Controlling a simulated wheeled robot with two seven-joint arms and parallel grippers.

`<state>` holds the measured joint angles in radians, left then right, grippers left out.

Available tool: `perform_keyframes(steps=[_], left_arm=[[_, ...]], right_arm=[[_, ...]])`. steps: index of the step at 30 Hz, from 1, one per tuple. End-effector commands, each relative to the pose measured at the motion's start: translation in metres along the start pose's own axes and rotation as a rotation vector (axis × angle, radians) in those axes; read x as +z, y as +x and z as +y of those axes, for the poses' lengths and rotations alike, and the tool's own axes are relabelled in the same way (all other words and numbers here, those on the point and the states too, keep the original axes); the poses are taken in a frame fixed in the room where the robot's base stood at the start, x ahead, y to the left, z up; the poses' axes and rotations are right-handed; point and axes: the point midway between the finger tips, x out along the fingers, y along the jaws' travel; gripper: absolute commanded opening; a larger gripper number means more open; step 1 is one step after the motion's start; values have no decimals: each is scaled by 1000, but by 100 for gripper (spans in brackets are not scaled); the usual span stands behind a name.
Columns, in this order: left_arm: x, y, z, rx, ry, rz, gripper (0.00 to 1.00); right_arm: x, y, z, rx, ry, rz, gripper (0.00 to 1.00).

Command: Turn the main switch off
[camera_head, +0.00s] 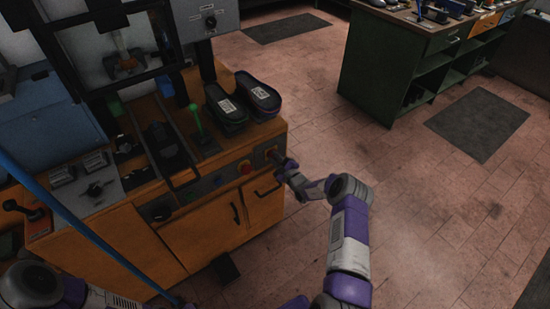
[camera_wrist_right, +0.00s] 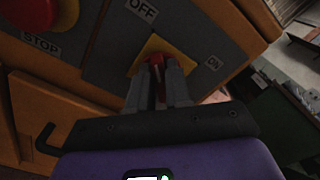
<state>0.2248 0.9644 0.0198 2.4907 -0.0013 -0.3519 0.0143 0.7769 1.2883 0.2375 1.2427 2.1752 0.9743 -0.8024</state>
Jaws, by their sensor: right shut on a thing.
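The main switch (camera_head: 270,151) is on the front panel of the orange cabinet, at its right end.
A red stop button (camera_head: 245,167) sits just left of the switch; it fills the upper left corner of the wrist view. A blue pole crosses the left side.

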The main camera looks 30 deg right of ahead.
Motion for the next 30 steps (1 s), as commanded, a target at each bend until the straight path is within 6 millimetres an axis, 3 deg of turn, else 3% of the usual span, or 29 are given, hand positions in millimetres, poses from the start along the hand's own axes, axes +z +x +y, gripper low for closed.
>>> perform_keyframes(steps=[11,12,15,25,30], left_arm=[[0,0,0,0,0,0,43],[0,0,0,0,0,0,43],[0,0,0,0,0,0,43],[0,-1,0,0,0,0,43],[0,-9,3,0,0,0,43]], right_arm=[[1,0,0,0,-7,-2,0],[1,0,0,0,-7,-2,25],[0,0,0,0,-6,-2,39],[0,-3,0,1,-4,0,39],[1,-24,-2,1,-3,2,39]])
